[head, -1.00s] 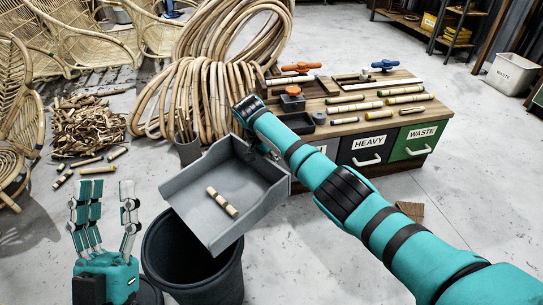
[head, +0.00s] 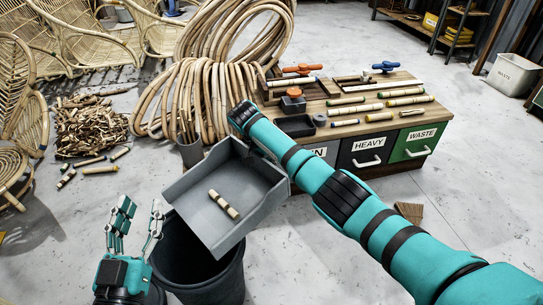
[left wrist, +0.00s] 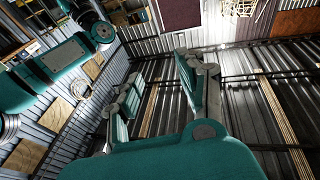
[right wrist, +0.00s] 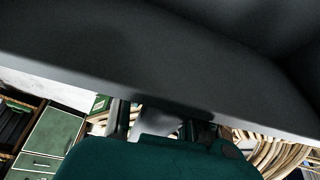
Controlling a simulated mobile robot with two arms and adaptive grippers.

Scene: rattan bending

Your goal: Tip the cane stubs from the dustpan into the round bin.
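The grey dustpan (head: 210,180) is tilted above the round bin, its open edge toward the bottom of the head view.
A workbench (head: 345,112) with several cane pieces and clamps stands behind the pan. Cane coils (head: 205,95) stand beside it. A pile of offcuts (head: 88,130) and loose stubs (head: 100,170) lie on the floor at left.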

